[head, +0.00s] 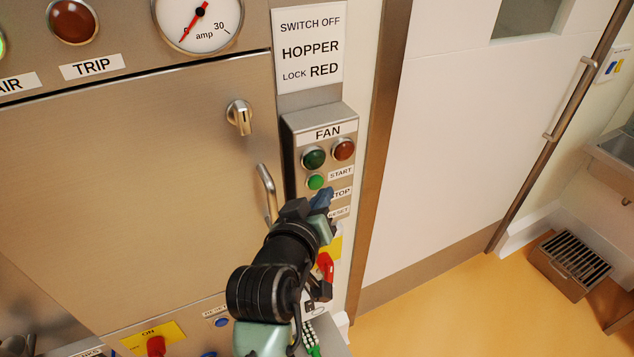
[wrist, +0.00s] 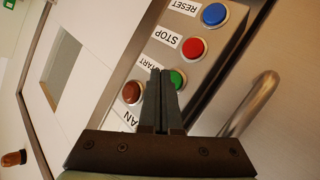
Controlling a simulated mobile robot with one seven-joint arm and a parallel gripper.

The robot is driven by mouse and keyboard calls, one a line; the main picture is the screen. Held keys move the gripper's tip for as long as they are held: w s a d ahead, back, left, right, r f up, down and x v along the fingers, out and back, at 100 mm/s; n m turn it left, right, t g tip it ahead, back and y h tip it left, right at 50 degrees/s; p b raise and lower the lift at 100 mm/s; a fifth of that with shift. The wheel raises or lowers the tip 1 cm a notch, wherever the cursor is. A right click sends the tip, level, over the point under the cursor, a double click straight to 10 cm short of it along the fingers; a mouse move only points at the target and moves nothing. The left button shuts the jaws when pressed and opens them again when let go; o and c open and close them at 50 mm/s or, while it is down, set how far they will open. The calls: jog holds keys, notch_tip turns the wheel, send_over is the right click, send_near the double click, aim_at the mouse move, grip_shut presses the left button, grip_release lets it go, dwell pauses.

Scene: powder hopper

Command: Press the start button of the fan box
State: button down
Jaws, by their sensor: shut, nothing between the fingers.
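The fan box (head: 291,124) is a narrow grey panel marked FAN, right of the big steel cabinet door. Its green start button (head: 316,181) sits below the lamps, left of the START label. In the wrist view the start button (wrist: 179,79) shows just right of the fingertips, partly hidden behind them. My gripper (head: 324,193) is shut and empty, in front of the box, its tips showing just below the start button in the head view. In the wrist view my gripper (wrist: 161,73) points at the panel near the START label. I cannot tell whether it touches.
A red stop button (wrist: 194,47) and a blue reset button (wrist: 215,14) share the panel. A green lamp (head: 314,158) and a red lamp (head: 343,149) sit above. A curved metal handle (head: 267,190) stands out left of the box.

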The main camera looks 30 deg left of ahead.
jog(key=shift+w+a, duration=0.15)
jog(key=shift+w+a, duration=0.15)
jog(key=shift+a, duration=0.05)
dwell(0.3)
jog(key=shift+w+a, duration=0.2)
jog(key=shift+a, duration=0.1)
dwell(0.9)
jog(key=shift+s+d, duration=0.5)
jog(key=shift+d, duration=0.1)
jog(key=shift+d+p, duration=0.1)
jog(key=shift+p, duration=0.2)
jog(key=shift+s+d+p, duration=0.4)
jog(key=shift+s+d, duration=0.35)
jog(key=shift+d, duration=0.2)
jog(key=shift+s+d+p, duration=0.35)
jog(key=shift+s+d, duration=0.4)
jog(key=shift+d, duration=0.2)
